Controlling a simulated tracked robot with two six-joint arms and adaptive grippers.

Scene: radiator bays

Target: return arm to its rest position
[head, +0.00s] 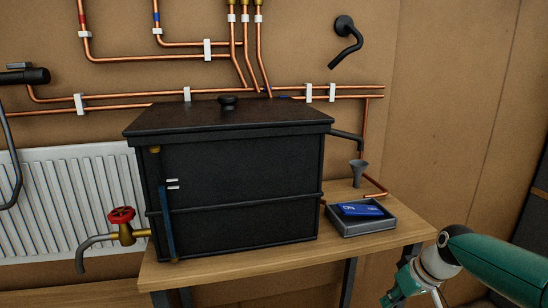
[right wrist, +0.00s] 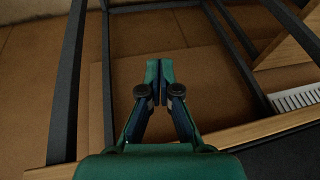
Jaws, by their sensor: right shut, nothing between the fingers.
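My right arm (head: 490,262), green with a pale joint and black parts, comes in at the lower right of the head view, in front of the bench's right end. In the right wrist view my right gripper (right wrist: 160,68) points away with its two fingers together and nothing between them. Below it are dark frame bars and a brown floor. My left gripper and left arm do not show.
A wooden bench (head: 384,240) carries a black lidded tank (head: 245,170) with a red-handled tap (head: 122,215). A grey tray (head: 362,225) holding a blue packet (head: 360,210) sits near the bench's right end. A white radiator (head: 60,195) and copper pipes line the wall.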

